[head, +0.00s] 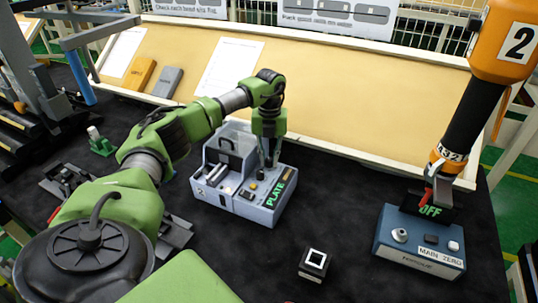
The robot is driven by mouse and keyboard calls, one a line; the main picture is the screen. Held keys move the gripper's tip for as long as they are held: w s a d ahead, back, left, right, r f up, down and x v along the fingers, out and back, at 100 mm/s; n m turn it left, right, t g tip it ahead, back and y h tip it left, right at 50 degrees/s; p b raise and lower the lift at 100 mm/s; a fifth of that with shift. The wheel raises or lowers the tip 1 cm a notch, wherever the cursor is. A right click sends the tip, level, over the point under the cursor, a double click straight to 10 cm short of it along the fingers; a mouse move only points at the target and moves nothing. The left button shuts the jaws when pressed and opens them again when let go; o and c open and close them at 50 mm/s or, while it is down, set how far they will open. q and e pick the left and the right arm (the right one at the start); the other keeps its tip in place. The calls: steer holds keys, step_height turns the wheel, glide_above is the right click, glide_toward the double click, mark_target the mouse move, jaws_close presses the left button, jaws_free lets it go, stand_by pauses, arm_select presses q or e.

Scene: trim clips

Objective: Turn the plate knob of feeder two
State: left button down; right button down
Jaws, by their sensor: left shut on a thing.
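Feeder two (208,196), a grey-blue box with a "2" on its front, stands mid-table. It has an open bay, a yellow button and a dark slanted display (282,188) reading "PLATE" in green. My green left arm reaches over it from the left and bends down at its right rear. My left gripper (268,158) points down there, shut on what appears to be the plate knob. The fingers hide the knob, so I cannot tell its angle.
A small black cube (314,263) lies in front. A tan sloped board (330,105) rises behind. Dark table is clear between feeder and blue box.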

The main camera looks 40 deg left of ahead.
mark_target(269, 159)
arm_select(q)
steer(key=shift+r, duration=0.1)
steer(key=c, duration=2.2)
jaws_free()
steer(key=shift+o, duration=0.2)
step_height(269, 159, up, 12)
